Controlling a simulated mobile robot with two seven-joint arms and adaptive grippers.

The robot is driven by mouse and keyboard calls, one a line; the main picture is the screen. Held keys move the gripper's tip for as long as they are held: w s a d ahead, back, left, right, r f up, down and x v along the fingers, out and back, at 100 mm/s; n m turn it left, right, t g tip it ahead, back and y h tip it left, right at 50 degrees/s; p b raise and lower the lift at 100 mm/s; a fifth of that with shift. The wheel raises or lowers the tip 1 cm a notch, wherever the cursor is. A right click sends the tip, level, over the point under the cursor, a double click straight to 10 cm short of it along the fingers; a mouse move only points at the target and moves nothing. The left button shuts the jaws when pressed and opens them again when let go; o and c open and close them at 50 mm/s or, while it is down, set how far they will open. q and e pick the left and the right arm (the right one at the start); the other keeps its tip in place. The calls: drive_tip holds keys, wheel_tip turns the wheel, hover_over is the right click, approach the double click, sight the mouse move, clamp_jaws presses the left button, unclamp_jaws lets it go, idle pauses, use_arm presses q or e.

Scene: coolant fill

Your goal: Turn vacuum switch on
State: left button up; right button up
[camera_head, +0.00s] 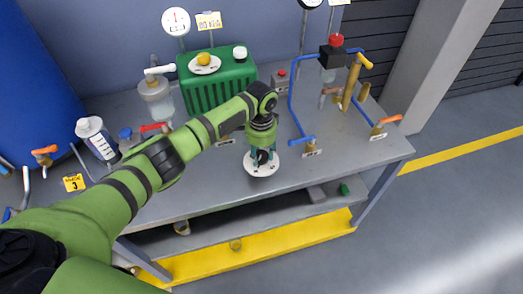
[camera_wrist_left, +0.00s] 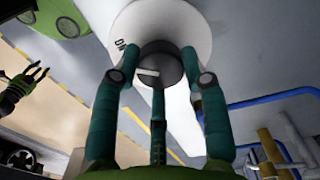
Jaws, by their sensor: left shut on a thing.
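The vacuum switch is a round white plate (camera_head: 261,167) with a dark knob (camera_head: 262,156) at the table's front middle. My left gripper (camera_head: 262,152) is over the plate, its teal fingers shut on the knob. In the left wrist view the fingers surround the dark knob (camera_wrist_left: 160,68), which has a pale bar mark on it. The white plate (camera_wrist_left: 170,22) lies behind it, with a partly visible label beside the knob. My right gripper (camera_wrist_left: 28,80) shows small at the left of the wrist view, its dark fingers spread and empty.
A green ribbed unit (camera_head: 215,82) stands behind the switch. Blue pipes (camera_head: 296,100) and brass valves (camera_head: 350,83) stand to the right. A clear jar (camera_head: 156,97) and a white bottle (camera_head: 98,138) are to the left.

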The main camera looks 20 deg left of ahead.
use_arm(q)
drive_tip(key=shift+s+a+f+m, duration=0.15)
drive_tip(key=shift+s+f+m, duration=0.1)
drive_tip(key=shift+m, duration=0.35)
drive_tip(key=o, duration=1.2)
drive_tip(key=shift+c, duration=0.2)
drive_tip(key=shift+a+r, duration=0.1)
drive_tip(key=shift+w, duration=0.1)
drive_tip(key=shift+r, duration=0.1)
